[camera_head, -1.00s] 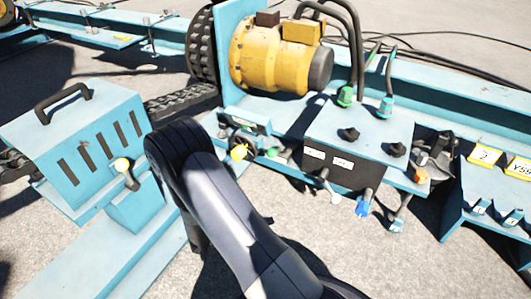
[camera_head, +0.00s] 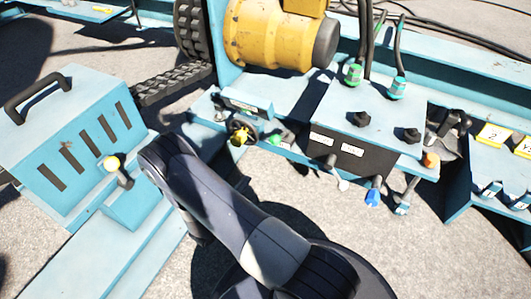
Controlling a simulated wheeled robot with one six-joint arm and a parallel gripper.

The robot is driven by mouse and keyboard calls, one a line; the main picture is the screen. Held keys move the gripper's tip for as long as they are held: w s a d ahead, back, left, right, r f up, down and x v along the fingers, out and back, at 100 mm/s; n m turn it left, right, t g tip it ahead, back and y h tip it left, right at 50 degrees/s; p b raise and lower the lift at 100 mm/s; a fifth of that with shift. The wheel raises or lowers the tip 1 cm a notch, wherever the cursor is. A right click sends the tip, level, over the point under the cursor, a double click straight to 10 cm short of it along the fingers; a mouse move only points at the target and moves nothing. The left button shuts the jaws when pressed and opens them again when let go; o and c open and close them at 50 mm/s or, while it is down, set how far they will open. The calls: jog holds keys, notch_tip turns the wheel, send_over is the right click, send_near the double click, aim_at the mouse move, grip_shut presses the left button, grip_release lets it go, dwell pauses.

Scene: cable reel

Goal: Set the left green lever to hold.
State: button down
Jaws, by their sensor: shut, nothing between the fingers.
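A small green handle (camera_head: 281,138) sits low on the blue frame, just right of a yellow-centred handwheel (camera_head: 240,137). Two green-based fittings also stand on top of the control box (camera_head: 370,108): a green one (camera_head: 354,74) on the left and a teal one (camera_head: 397,88) on the right, each with a dark hose or rod rising from it. I cannot tell which of these is the left green lever, and no hold mark is readable. My arm crosses the lower middle, left of the control box. My gripper is not visible.
A yellow motor (camera_head: 270,40) stands behind the control box. White-, blue- and teal-tipped levers (camera_head: 372,193) hang at the box's front. Bare ground (camera_head: 310,220) lies in front.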

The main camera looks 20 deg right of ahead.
jog(key=r+b+x, duration=0.2)
jog(key=b+x, duration=0.2)
jog(key=x, duration=0.9)
jog(key=shift+s+r, duration=0.3)
jog(key=shift+r, duration=0.1)
